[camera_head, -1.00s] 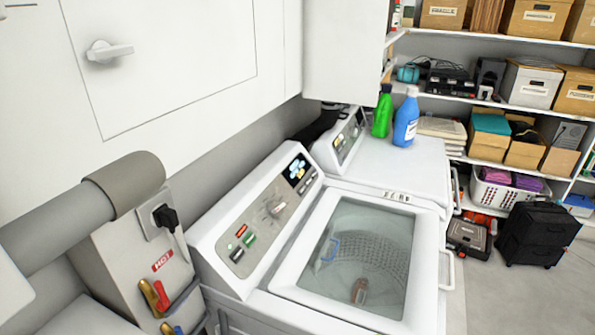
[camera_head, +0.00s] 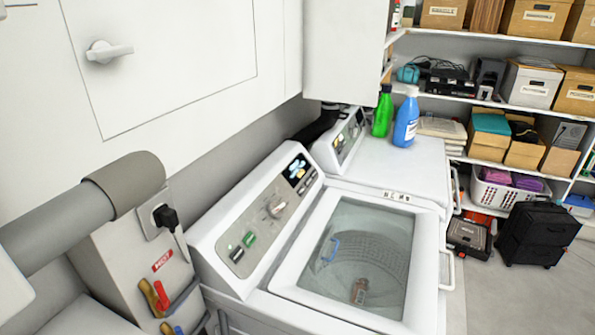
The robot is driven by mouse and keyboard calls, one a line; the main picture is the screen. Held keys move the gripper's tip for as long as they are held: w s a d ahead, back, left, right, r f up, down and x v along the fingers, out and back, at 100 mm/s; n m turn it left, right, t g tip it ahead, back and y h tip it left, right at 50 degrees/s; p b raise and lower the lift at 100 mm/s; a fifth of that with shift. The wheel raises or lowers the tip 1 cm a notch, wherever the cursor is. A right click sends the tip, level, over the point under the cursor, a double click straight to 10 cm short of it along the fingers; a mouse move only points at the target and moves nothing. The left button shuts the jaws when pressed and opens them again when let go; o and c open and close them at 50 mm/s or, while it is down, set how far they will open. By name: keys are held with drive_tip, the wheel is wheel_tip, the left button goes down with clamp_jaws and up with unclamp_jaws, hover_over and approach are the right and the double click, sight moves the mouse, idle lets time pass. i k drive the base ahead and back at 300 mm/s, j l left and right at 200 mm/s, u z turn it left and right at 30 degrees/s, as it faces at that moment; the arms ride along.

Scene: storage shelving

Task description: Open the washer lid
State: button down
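The washer (camera_head: 222,290) stands at the lower middle of the head view, with a slanted control panel (camera_head: 262,212) at its back left. Its lid (camera_head: 292,268) has a white frame around a clear pane and lies flat and shut on top. Through the pane the perforated drum shows, with a small brown item (camera_head: 359,290) low in it. A white handle (camera_head: 449,272) sticks out at the right edge of the washer. My gripper is not in view.
A second white machine (camera_head: 410,165) stands behind, with a green bottle (camera_head: 382,115) and a blue bottle (camera_head: 405,122) on it. Shelves with boxes (camera_head: 530,85) fill the back right. A black case (camera_head: 537,236) stands on the floor. Free floor (camera_head: 520,300) shows at the lower right.

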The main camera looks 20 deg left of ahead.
sight(419, 315)
drive_tip(key=l+u, duration=0.3)
drive_tip(key=l, duration=0.3)
drive_tip(key=l+u, duration=0.25)
drive_tip(key=l, duration=0.35)
drive_tip(key=k+l+u, duration=0.15)
drive_tip(key=l+u, duration=0.15)
drive_tip(key=l, duration=0.3)
drive_tip(key=i+l+z, duration=0.1)
drive_tip(key=z, duration=0.35)
drive_tip(key=i+l+z, duration=0.1)
drive_tip(key=l+z, duration=0.3)
drive_tip(key=j, duration=0.1)
